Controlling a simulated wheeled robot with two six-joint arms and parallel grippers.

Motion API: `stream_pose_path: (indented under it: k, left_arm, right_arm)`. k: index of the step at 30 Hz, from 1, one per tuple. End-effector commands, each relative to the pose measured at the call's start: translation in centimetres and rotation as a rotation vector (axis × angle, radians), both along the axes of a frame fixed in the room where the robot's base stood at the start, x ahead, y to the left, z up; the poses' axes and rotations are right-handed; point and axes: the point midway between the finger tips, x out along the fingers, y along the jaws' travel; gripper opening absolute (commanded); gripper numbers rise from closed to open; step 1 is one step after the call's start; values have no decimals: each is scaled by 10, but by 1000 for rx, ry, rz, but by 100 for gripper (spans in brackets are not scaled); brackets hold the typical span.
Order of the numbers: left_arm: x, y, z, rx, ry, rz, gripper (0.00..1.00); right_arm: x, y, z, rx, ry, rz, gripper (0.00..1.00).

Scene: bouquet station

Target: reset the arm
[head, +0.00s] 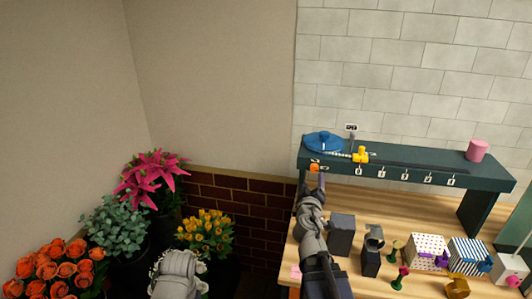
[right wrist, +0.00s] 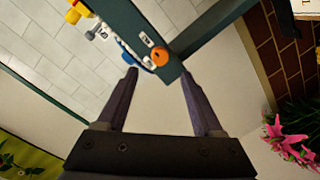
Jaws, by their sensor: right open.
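My right gripper (head: 308,186) is raised at the left end of the dark green shelf (head: 410,170). In the right wrist view its two fingers (right wrist: 158,76) stand apart with nothing between them.
A blue lidded thing (head: 323,143), a yellow fitting (head: 361,155) and a pink cylinder (head: 477,150) stand on the shelf. Dark holders (head: 341,233) and patterned boxes (head: 428,250) crowd the wooden bench. Orange roses (head: 62,266) and pink flowers (head: 150,178) stand left.

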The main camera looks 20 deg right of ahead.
Motion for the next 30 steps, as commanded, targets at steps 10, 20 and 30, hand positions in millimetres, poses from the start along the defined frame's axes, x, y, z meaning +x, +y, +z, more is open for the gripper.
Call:
stream_pose_path:
  k: [10,20,30]
  left_arm:
    - [0,0,0,0,0,0,81]
    - [0,0,0,0,0,0,81]
    - [0,0,0,0,0,0,81]
  right_arm:
    - [-11,52,-52,206,155,-114,68]
    - [-107,226,-174,537,832,-124,68]
    - [-198,322,-199,609,1288,-1,68]
